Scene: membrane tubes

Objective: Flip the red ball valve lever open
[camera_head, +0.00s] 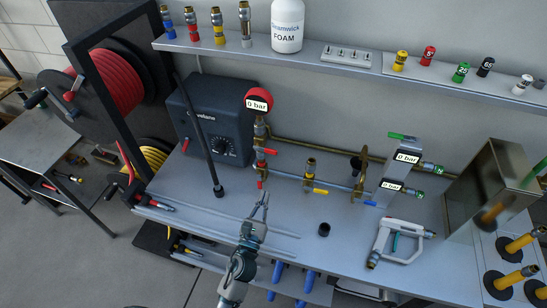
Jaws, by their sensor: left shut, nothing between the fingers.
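A red lever (270,152) shows on the brass pipework below the red gauge (258,100), which reads 0 bar. A second small red piece (260,185) shows lower on the same pipework. I cannot tell for sure which is the ball valve lever, or its exact position. My left gripper (264,198) reaches up from the bottom over the grey bench, its slim fingers shut and empty. The fingertips are just below the lower red piece in the picture; I cannot tell whether they touch. My right gripper is not in view.
A yellow lever (320,191) and a blue lever (370,203) sit to the right on the pipework. A dark box (213,128) and black rod stand left. A white tool (400,243) and a metal box (488,190) are right. A shelf (320,58) runs above.

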